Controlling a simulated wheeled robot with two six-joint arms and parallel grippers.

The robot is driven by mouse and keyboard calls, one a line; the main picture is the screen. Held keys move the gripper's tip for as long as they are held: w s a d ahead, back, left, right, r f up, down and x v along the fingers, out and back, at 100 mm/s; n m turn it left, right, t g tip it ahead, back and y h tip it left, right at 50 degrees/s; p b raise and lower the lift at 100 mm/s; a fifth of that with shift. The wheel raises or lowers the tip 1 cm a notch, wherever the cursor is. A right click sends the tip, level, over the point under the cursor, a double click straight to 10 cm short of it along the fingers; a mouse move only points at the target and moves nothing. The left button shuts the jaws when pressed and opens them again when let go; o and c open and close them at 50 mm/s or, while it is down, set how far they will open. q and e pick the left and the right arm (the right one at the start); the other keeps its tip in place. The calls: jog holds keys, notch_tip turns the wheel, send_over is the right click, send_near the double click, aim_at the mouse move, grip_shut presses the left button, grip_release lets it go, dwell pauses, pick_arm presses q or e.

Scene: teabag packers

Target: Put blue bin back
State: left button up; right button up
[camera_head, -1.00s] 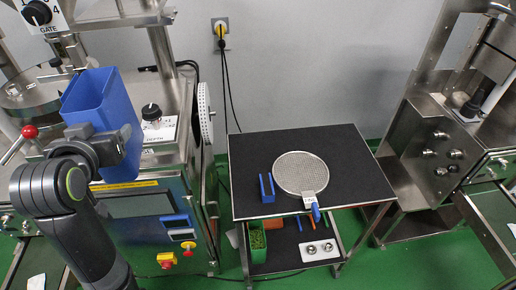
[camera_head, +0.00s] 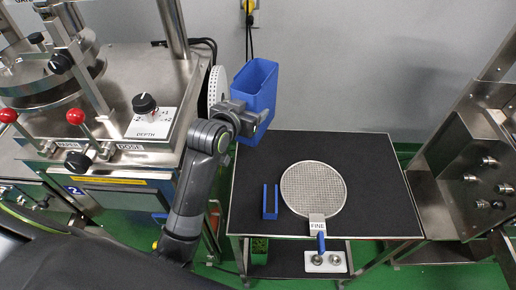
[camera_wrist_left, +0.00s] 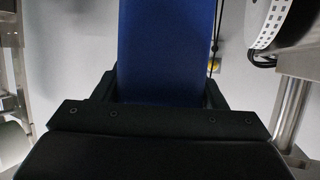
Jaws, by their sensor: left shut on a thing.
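The blue bin (camera_head: 254,90) is a tall open-topped box, held upright above the back left part of the black table (camera_head: 370,160) in the head view. My left gripper (camera_head: 258,120) is shut on its near side. In the left wrist view the bin's blue wall (camera_wrist_left: 166,50) fills the middle, between the dark jaws (camera_wrist_left: 166,98). I cannot tell if the bin's bottom touches the table; the gripper and arm hide part of it. My right gripper is not in view.
A blue U-shaped holder (camera_head: 270,202) and a round mesh sieve (camera_head: 313,188) marked FINE lie on the table. A steel machine with red-knobbed levers (camera_head: 75,117) stands left, another machine (camera_head: 478,160) right. The table's back right is clear.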

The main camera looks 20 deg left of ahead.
aim_at(244, 143)
pick_arm(q)
jog(key=f, duration=0.4)
jog(key=shift+s+a, duration=0.3)
notch_tip(244, 143, down, 4)
jog(key=shift+w+d+r+p, duration=0.1)
jog(key=shift+w+p, duration=0.05)
jog(key=shift+p, duration=0.25)
jog(key=shift+f, duration=0.35)
notch_tip(244, 143, down, 2)
jog(key=shift+f, duration=0.65)
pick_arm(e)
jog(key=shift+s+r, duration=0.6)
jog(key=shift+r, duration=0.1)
pick_arm(q)
jog(key=shift+f, duration=0.2)
jog(key=o, duration=1.4)
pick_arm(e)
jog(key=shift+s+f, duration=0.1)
